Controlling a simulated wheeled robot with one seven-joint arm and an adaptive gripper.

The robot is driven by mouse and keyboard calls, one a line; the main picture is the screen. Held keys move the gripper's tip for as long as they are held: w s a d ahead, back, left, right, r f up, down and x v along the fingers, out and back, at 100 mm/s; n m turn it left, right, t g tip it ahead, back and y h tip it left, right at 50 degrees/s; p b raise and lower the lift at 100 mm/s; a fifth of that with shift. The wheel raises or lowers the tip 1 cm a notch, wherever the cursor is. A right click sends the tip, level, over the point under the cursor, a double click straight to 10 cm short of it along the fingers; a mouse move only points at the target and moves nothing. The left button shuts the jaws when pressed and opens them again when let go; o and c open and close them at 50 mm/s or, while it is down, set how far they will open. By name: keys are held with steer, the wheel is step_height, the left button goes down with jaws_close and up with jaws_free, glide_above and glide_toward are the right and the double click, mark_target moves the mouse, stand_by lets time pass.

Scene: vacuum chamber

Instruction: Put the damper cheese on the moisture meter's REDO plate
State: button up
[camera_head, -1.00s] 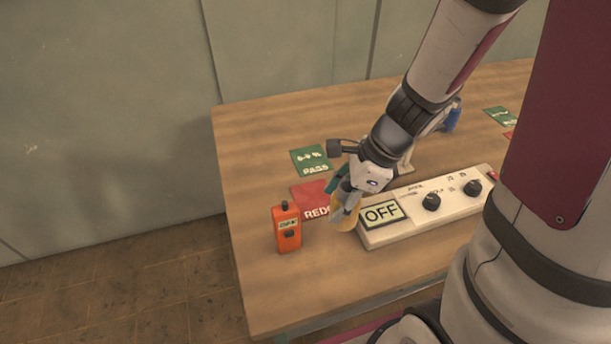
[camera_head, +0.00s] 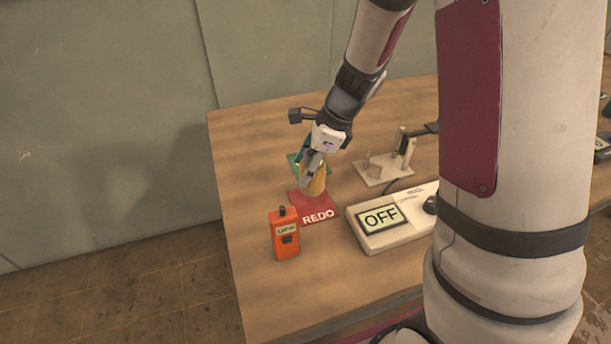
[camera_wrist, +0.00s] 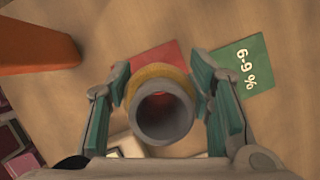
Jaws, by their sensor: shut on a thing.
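The damper cheese (camera_head: 319,184) is a yellow package on a grey hollow tube. My gripper (camera_head: 311,174) is shut on it, with green-padded fingers on both sides in the wrist view. The cheese (camera_wrist: 160,72) is upright over the red REDO plate (camera_head: 319,216); red shows through the tube's bore. I cannot tell whether its base touches the plate. The gripper and cheese hide part of the plate, whose red corner shows in the wrist view (camera_wrist: 150,56). The orange moisture meter (camera_head: 285,240) stands just left of and in front of the plate.
The green plate (camera_head: 294,160) lies behind the REDO plate, partly hidden by the gripper. It reads 6-9 % in the wrist view (camera_wrist: 243,68). A white box with an OFF display (camera_head: 381,217) is at the right. A pale stand (camera_head: 376,172) is behind it.

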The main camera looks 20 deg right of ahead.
steer(key=shift+w+f+b, duration=0.15)
steer(key=shift+f+b, duration=0.05)
steer(key=shift+f, duration=0.7)
steer(key=shift+w+f+b, duration=0.1)
steer(key=shift+f+b, duration=0.05)
steer(key=shift+f, duration=0.75)
steer(key=shift+f, duration=0.2)
steer(key=o, duration=1.3)
steer(key=shift+r, duration=0.1)
